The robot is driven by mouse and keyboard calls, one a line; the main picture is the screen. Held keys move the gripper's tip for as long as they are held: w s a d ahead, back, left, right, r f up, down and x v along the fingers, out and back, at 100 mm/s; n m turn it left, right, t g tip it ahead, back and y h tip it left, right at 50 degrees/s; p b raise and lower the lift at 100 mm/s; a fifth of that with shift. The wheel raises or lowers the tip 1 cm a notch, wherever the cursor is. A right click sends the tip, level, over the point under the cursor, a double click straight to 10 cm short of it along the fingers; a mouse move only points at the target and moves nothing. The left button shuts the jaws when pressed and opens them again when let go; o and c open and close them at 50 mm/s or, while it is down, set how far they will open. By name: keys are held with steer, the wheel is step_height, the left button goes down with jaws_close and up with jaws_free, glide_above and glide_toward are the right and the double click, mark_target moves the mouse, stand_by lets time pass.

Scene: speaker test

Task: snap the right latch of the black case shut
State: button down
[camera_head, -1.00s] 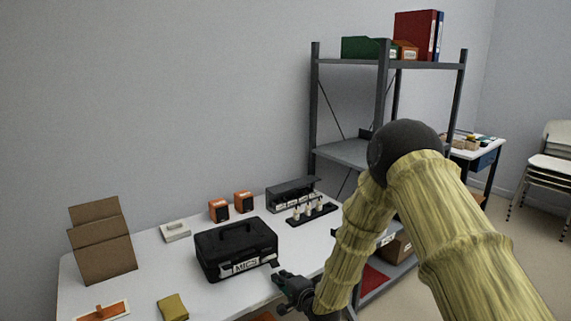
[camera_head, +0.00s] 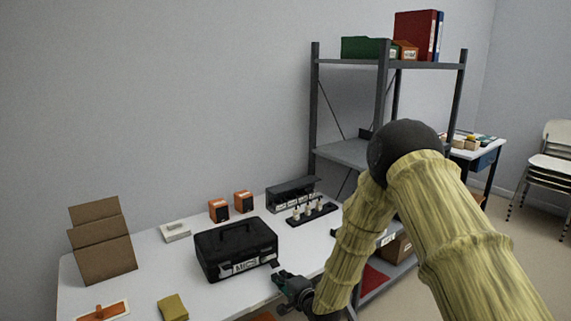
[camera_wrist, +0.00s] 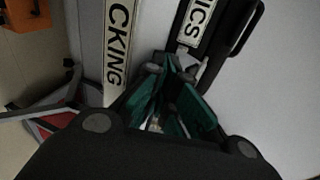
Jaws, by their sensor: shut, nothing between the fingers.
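The black case (camera_head: 232,246) stands closed on the white table, with its handle on top and a white label on the front. In the wrist view its dark body (camera_wrist: 222,45) and MICS label are at the top right. My gripper (camera_head: 277,274) is just in front of the case's front right corner. In the wrist view my gripper (camera_wrist: 173,64) has its teal fingers shut and empty, with the tips close to the case's front edge beside the label. The right latch is too small and partly hidden by the fingers; I cannot tell its position or whether the tips touch it.
Orange boxes (camera_head: 219,210), a white object (camera_head: 175,232) and a dark rack with pale pegs (camera_head: 312,212) stand behind the case. A cardboard stand (camera_head: 103,245) and a yellow-green cloth (camera_head: 172,307) are left. A grey shelf (camera_head: 345,152) stands at right.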

steer(key=shift+w+a+r, duration=0.2)
steer(key=shift+w+a, duration=0.1)
steer(key=shift+w, duration=0.15)
steer(key=shift+w+a+r, duration=0.2)
steer(key=shift+w+a, duration=0.05)
steer(key=shift+w, duration=0.2)
stand_by(1.0)
steer(key=s+d+p, duration=0.1)
steer(key=s+d, duration=0.2)
steer(key=s, duration=0.3)
steer(key=shift+d, duration=0.35)
stand_by(0.6)
steer(key=shift+f, duration=0.1)
